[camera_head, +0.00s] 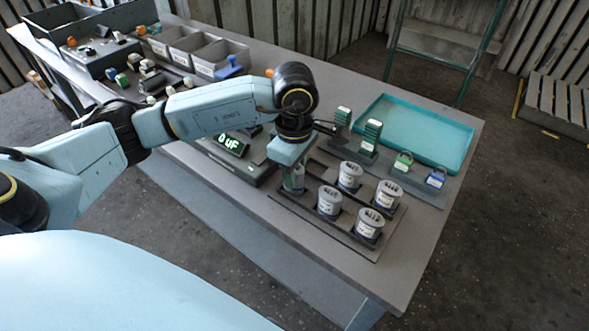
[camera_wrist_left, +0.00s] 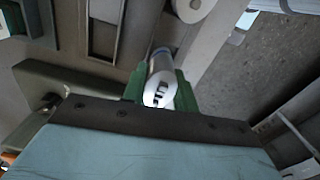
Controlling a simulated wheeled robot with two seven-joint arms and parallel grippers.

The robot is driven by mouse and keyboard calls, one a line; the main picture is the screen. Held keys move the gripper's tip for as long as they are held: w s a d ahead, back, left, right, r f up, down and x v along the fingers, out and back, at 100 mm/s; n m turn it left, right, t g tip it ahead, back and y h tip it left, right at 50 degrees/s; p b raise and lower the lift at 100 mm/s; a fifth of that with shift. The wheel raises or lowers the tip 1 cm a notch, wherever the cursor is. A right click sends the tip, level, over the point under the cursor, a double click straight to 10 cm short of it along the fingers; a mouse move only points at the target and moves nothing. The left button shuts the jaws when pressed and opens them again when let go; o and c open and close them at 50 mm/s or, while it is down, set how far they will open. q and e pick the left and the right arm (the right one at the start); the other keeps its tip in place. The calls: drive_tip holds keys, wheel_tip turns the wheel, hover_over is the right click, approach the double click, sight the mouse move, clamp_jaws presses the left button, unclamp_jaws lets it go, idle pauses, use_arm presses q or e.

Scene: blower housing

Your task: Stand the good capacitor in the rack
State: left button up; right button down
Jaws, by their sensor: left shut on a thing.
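My left gripper (camera_head: 293,182) points down over the left end of a dark rack board (camera_head: 345,242). It is shut on a silver capacitor, which shows in the left wrist view (camera_wrist_left: 159,82) between the green fingers (camera_wrist_left: 160,90). In the head view the fingers mostly hide this capacitor, and I cannot tell whether its base touches the rack. Several pale cylindrical capacitors stand upright on the board, one of them (camera_head: 330,201) just right of my gripper. My right gripper is not in view.
A meter with a lit green display (camera_head: 232,145) stands left of the gripper. Behind the rack are green slotted parts (camera_head: 371,135), green and blue padlock-like items (camera_head: 403,161) and an empty teal tray (camera_head: 415,131). Grey bins (camera_head: 205,55) stand at the far left.

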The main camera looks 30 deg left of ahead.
use_arm(q)
drive_tip(key=shift+f+b, duration=0.8)
idle(0.4)
drive_tip(key=o, duration=0.9)
wheel_tip(320, 180, up, 13)
drive_tip(key=shift+r+p, duration=0.2)
drive_tip(key=shift+p, duration=0.2)
drive_tip(key=shift+f, duration=0.1)
